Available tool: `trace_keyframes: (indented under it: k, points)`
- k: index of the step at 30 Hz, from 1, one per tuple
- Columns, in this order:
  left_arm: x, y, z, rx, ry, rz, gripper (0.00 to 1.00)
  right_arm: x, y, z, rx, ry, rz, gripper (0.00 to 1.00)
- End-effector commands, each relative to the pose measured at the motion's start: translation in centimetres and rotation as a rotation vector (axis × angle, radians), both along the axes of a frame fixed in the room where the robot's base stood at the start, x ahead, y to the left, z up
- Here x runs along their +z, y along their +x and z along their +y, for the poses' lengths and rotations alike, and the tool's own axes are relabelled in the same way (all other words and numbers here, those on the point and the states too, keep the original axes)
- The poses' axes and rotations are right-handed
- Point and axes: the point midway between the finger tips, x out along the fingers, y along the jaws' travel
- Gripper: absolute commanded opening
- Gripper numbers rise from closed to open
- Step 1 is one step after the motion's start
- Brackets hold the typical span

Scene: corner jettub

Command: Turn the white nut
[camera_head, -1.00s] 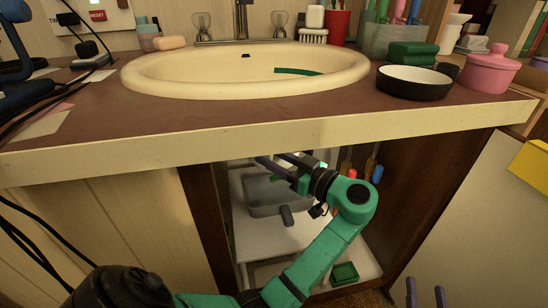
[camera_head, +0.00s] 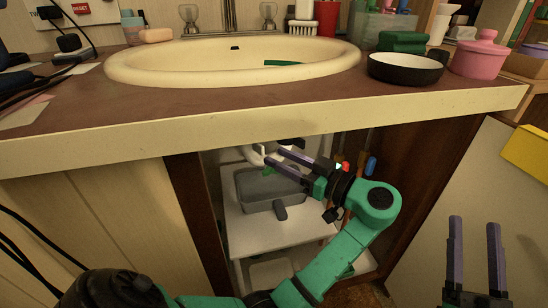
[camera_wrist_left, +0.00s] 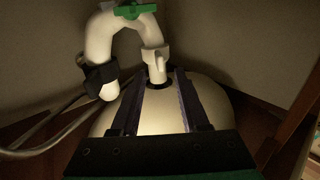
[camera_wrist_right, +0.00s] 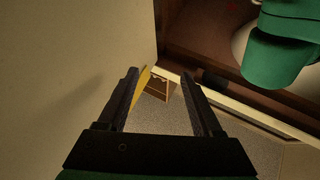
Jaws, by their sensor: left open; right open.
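The white nut (camera_wrist_left: 156,56), with a small wing, sits on the white curved drain pipe (camera_wrist_left: 97,38) under the sink in the left wrist view. A black nut (camera_wrist_left: 100,77) and a green nut (camera_wrist_left: 137,11) are on the same pipe. In the head view the pipe (camera_head: 256,155) shows partly behind my left gripper (camera_head: 275,155). My left gripper is open inside the cabinet; in its wrist view the fingers (camera_wrist_left: 160,75) point towards the white nut, with nothing held. My right gripper (camera_head: 474,225) is open and empty outside the cabinet, at lower right.
The sink (camera_head: 150,80) and countertop (camera_head: 300,115) lie above my left arm. A grey bin (camera_head: 245,190) stands below the pipe. Tools with red and blue handles (camera_head: 371,166) hang at the cabinet's right side. A pale panel (camera_head: 440,190) stands near my right gripper.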

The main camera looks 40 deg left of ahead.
Motion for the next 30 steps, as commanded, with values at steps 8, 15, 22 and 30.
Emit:
trace_keyframes:
  k: [8, 15, 22, 30]
  points:
    - [-0.1, -0.1, -2.2, 0.0, -0.001, 0.0, 0.45, 6.1, -1.3, -0.9, -0.022, 0.035, -0.195, 0.67]
    - [0.0, -0.1, -2.5, 0.001, 0.0, 0.0, 0.45, 7.0, -1.6, -1.1, -0.024, 0.041, -0.223, 0.67]
    - [0.0, -0.1, -2.5, 0.001, 0.0, 0.001, 0.45, 7.0, -1.6, -1.0, -0.025, 0.041, -0.221, 0.67]
    - [-2.3, 1.3, -1.7, -0.106, -0.029, 0.137, 0.45, 5.7, -1.1, -0.4, 0.003, 0.046, -0.153, 0.67]
